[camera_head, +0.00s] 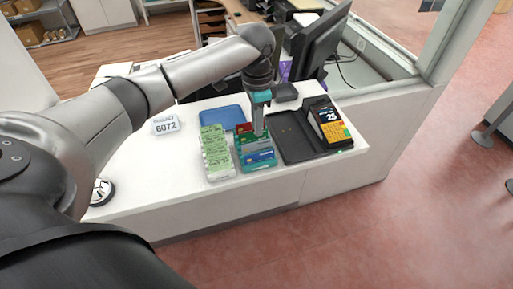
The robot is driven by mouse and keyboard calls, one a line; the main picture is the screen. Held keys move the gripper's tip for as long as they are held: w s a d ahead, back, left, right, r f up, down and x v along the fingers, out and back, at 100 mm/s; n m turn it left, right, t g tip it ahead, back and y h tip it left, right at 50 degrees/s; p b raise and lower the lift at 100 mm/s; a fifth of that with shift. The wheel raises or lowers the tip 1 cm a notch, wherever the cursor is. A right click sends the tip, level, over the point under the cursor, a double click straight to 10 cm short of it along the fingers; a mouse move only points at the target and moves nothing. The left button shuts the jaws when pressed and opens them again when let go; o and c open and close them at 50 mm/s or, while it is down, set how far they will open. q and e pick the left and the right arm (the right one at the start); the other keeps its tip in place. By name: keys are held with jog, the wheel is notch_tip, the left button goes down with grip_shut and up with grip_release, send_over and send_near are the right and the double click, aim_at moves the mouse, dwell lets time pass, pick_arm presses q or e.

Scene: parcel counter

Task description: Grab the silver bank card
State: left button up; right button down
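My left gripper (258,132) reaches down from above to the back part of a teal card holder (257,168) on the white counter. Its narrow grey fingers are among the cards there; whether they are apart or closed on a card is too small to tell. In the holder I see a blue card (260,156) at the front, green cards behind it and a red card (243,127) at the back left. I cannot make out a silver bank card for certain; the fingers hide part of the holder. My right gripper is not in view.
A stack of green-and-white packets (216,160) stands just left of the holder. A black tray (292,139) and a yellow-keyed card terminal (328,124) are to the right. A blue pad (222,116) lies behind; a "6072" sign (165,125) stands left.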

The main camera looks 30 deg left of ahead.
aim_at(256, 148)
pick_arm(q)
jog(key=shift+s+f, duration=0.15)
jog(key=shift+f, duration=1.2)
jog(key=shift+s+f, duration=0.1)
jog(key=shift+f, duration=1.25)
grip_shut()
